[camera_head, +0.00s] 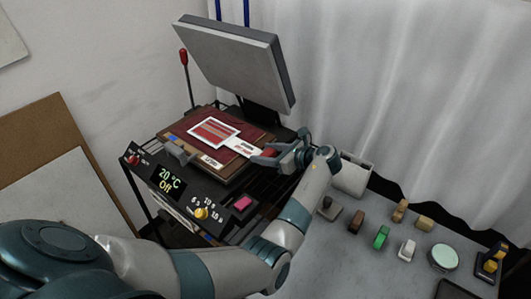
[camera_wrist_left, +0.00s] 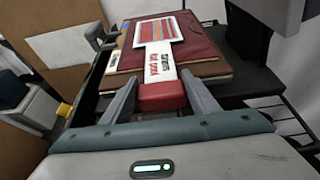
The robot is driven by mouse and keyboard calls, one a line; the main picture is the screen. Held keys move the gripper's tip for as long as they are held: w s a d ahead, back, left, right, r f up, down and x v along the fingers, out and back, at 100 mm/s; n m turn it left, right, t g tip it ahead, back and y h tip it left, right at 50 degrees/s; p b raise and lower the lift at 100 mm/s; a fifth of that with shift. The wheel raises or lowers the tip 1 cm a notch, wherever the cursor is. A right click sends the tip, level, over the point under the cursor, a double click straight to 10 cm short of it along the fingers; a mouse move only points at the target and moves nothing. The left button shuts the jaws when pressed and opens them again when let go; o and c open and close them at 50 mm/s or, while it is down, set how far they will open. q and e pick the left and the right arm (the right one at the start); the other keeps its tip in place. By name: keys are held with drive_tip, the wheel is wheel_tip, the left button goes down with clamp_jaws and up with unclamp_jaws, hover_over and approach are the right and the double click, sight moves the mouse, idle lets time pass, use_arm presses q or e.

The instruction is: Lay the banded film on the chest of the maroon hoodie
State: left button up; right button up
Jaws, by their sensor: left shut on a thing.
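The banded film (camera_head: 213,131), red and pale stripes with a white border, is over the maroon hoodie (camera_head: 181,128) on the press's lower plate. It also shows in the left wrist view (camera_wrist_left: 158,28). I cannot tell whether it touches the cloth. A white lettered strip (camera_wrist_left: 159,62) runs from the film to a red end block (camera_wrist_left: 162,96). My left gripper (camera_head: 266,157) is shut on that red block at the plate's right edge; the block sits between both fingers in the left wrist view. My right gripper is not in view.
The press's grey upper plate (camera_head: 238,62) is raised above the hoodie. The front panel (camera_head: 172,187) reads 20 °C and Off, with a yellow knob (camera_head: 201,213). Several stamps and small tools, including a green one (camera_head: 381,237), stand on the grey table (camera_head: 345,262) at right.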

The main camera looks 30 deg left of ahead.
use_arm(q)
drive_tip(key=shift+f, duration=0.35)
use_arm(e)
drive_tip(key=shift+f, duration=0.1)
use_arm(q)
drive_tip(key=o, duration=1.1)
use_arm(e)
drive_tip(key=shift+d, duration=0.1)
